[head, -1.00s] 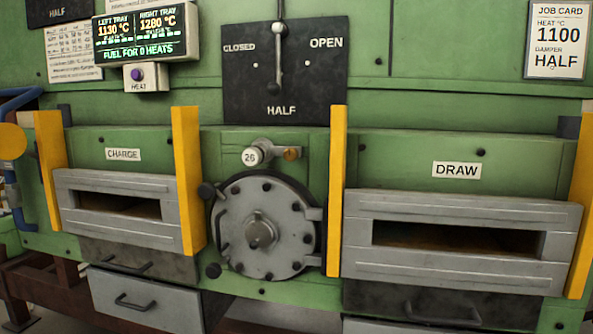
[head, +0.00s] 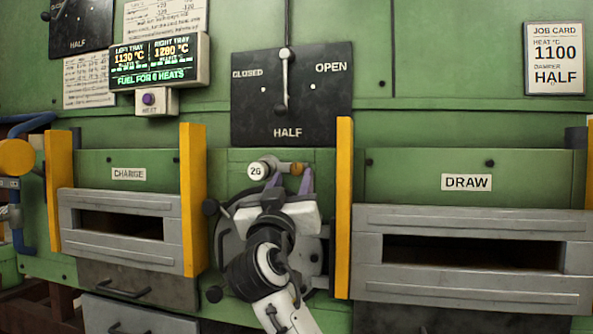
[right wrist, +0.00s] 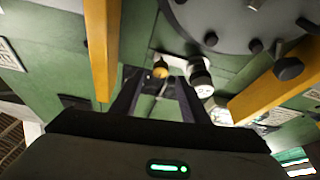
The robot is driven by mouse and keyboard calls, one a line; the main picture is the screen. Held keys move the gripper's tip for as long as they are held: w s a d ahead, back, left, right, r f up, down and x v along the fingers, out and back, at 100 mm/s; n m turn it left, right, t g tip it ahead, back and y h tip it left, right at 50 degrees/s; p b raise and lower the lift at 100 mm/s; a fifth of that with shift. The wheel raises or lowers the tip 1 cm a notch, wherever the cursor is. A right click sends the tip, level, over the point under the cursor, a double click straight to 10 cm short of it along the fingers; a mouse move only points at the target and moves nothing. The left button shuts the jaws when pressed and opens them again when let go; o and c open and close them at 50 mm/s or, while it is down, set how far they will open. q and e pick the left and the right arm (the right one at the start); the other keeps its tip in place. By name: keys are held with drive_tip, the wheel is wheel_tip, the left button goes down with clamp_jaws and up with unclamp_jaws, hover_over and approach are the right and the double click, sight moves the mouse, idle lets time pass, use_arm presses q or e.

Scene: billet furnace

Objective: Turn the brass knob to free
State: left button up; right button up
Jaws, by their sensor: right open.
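The small brass knob (head: 297,169) sits at the right end of a short grey fitting, beside a white round tag marked 26 (head: 257,171), above the round grey door (head: 228,245). My right gripper (head: 283,184) is open just below and in front of this fitting. In the right wrist view the brass knob (right wrist: 160,70) shows near the tips of the open fingers (right wrist: 156,82), seemingly between them. I cannot tell whether they touch it. The white 26 tag's cylinder (right wrist: 200,80) is just right of them there. My right arm hides the door's middle. My left gripper is not in view.
Yellow posts (head: 194,200) and (head: 344,210) flank the round door on both sides. The CHARGE tray front (head: 120,245) is at left and the DRAW tray front (head: 470,290) at right.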

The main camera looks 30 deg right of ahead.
sight(296, 169)
drive_tip(key=x, duration=0.5)
drive_tip(key=shift+w+d+r, duration=0.1)
drive_tip(key=shift+w+d, duration=0.05)
drive_tip(key=shift+d, duration=0.05)
drive_tip(key=shift+w+d+r, duration=0.1)
drive_tip(key=shift+w+d, duration=0.15)
drive_tip(key=shift+w, duration=0.05)
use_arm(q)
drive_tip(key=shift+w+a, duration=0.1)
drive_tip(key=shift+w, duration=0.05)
use_arm(e)
drive_tip(key=shift+c, duration=0.3)
